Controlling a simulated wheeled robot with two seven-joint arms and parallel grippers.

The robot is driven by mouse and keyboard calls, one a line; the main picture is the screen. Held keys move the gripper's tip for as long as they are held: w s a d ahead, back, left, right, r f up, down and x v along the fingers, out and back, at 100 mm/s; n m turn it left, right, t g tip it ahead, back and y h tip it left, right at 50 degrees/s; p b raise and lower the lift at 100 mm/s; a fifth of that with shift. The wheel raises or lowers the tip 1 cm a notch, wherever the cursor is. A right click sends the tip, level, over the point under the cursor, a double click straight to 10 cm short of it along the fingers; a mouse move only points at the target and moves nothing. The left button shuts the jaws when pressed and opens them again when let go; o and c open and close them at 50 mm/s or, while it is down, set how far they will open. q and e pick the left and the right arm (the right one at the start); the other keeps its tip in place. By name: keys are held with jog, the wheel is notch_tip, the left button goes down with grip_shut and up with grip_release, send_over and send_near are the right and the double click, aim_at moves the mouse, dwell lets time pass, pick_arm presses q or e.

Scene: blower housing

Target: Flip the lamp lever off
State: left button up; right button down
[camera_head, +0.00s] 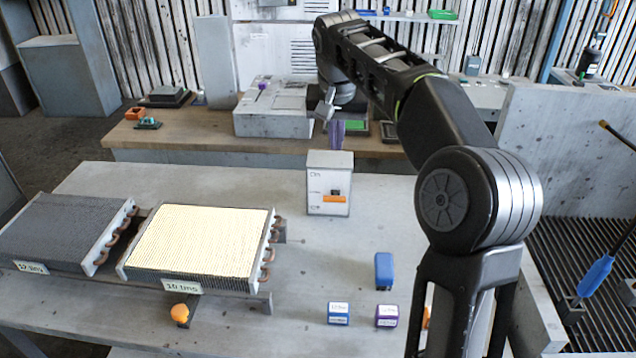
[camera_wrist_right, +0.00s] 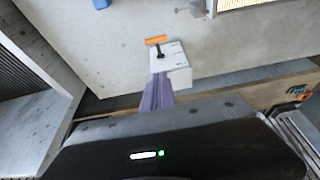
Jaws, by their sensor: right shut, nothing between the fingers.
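A white box (camera_head: 328,180) stands on the grey table in the head view, with an orange lever (camera_head: 335,199) on its front face. In the right wrist view the box (camera_wrist_right: 176,69) shows the lever (camera_wrist_right: 156,40) as an orange bar on a dark stem. Small print on the box is too small to read. My right gripper (camera_head: 337,136) has purple fingers and is shut and empty, just behind and above the box. In the wrist view its fingers (camera_wrist_right: 157,88) appear close to the box; contact cannot be told. My left gripper is out of view.
A dark finned coil (camera_head: 58,238) and a bright cream one (camera_head: 197,240) lie at the left. A blue block (camera_head: 384,270) and two small labelled boxes, blue (camera_head: 338,314) and purple (camera_head: 386,316), sit at front. A wooden bench (camera_head: 185,138) stands behind.

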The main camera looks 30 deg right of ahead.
jog(key=shift+w, duration=0.1)
jog(key=shift+f, duration=0.1)
jog(key=p, duration=0.2)
send_over(334, 196)
jog(key=w+d, duration=0.1)
jog(key=f, duration=0.9)
jog(key=shift+w+d+f, duration=0.1)
jog(key=shift+w+f, duration=0.1)
jog(key=f, duration=0.1)
jog(key=s+a+f, duration=0.1)
jog(key=f, duration=0.1)
jog(key=shift+s, duration=0.1)
jog(key=shift+s+f, duration=0.1)
jog(key=shift+f, duration=0.2)
